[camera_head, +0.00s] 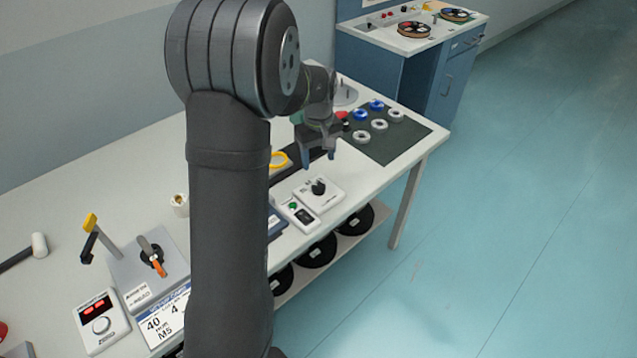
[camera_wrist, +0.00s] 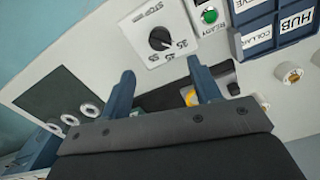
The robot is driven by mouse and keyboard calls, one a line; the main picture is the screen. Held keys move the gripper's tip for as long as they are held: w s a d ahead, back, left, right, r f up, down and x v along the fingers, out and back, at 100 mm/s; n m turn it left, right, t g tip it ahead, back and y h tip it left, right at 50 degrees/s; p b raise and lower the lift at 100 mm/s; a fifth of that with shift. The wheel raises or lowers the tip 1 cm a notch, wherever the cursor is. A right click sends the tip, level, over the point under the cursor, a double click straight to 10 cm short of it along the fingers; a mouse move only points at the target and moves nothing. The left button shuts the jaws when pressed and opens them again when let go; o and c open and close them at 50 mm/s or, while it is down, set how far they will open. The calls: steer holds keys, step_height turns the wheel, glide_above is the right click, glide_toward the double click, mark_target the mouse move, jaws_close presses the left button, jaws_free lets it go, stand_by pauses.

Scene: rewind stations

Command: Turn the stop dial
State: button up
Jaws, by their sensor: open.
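The stop dial (camera_head: 318,188) is a black knob on a white square plate near the table's front edge. In the wrist view the dial (camera_wrist: 160,39) shows a white pointer mark, with the word STOP and printed numbers around it. My gripper (camera_head: 319,160) is open and empty, above and a little behind the dial, apart from it. In the wrist view both blue fingers of my gripper (camera_wrist: 160,68) are spread, with the dial beyond the gap between the tips. No contact shows.
A panel with a green button (camera_wrist: 210,16) stands beside the dial, with blue labelled bins (camera_wrist: 275,30) beyond it. A dark mat (camera_head: 412,138) holds several white and blue rings. A lever fixture (camera_head: 150,260) stands at the left. Black reels (camera_head: 318,252) lie on the shelf below.

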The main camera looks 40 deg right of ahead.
mark_target(319, 184)
step_height(319, 184, down, 10)
steer(key=shift+f, duration=0.2)
steer(key=c, duration=1)
